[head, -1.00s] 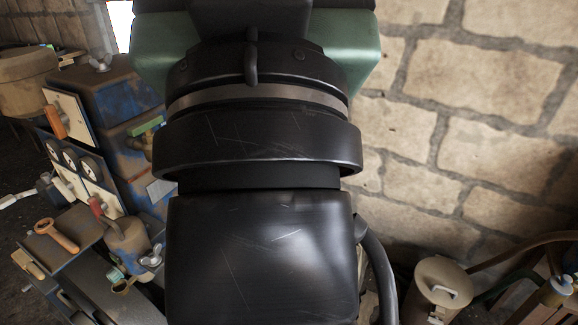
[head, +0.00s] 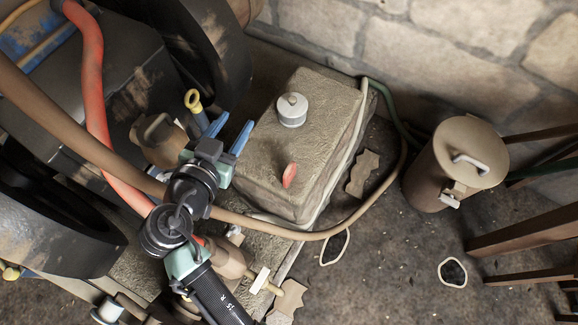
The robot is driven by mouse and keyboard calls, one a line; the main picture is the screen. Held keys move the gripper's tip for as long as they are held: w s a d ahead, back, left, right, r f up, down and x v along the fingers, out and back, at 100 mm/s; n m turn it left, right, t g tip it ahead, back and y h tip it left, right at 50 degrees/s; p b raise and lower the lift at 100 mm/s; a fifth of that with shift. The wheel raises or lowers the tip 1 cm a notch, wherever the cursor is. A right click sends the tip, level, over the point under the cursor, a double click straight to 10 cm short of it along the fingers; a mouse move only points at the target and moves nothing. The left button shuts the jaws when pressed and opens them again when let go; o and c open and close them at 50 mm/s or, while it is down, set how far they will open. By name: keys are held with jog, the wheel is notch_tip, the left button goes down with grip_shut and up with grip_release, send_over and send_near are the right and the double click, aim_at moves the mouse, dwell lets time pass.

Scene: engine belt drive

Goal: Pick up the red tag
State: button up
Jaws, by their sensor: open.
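The red tag (head: 289,175) is a small red piece on the front part of a rough stone-like block (head: 262,160), near its right edge. It looks tilted up, but I cannot tell how it is held there. My gripper (head: 229,131) is to the left of and above the tag in the picture, with its two blue fingers spread and nothing between them. The gripper is apart from the tag.
A white-capped cylinder (head: 292,109) stands on the block behind the tag. A brown canister (head: 455,165) stands on the floor at the right. Hoses, including a red one (head: 98,90), run by my arm. A brown hose passes before the block.

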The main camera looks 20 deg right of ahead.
aim_at(295, 168)
jog(key=s+d+f+g+h+b, duration=0.1)
jog(key=s+f+b, duration=0.15)
jog(key=f, duration=0.35)
jog(key=s+f+m+h+b, duration=0.1)
jog(key=s+f+b, duration=0.1)
jog(key=s+f, duration=0.35)
jog(key=s+d+f+g+h+b, duration=0.1)
jog(key=f+b, duration=0.2)
jog(key=f, duration=0.4)
jog(key=x, duration=0.2)
jog(key=b+x, duration=0.1)
jog(key=x, duration=0.3)
jog(key=shift+d+f, duration=0.3)
jog(key=shift+f, duration=0.2)
jog(key=b+x, duration=0.2)
jog(key=x, duration=0.3)
jog(key=shift+w+d, duration=0.15)
jog(key=shift+d, duration=0.25)
jog(key=shift+r, duration=0.1)
grip_shut()
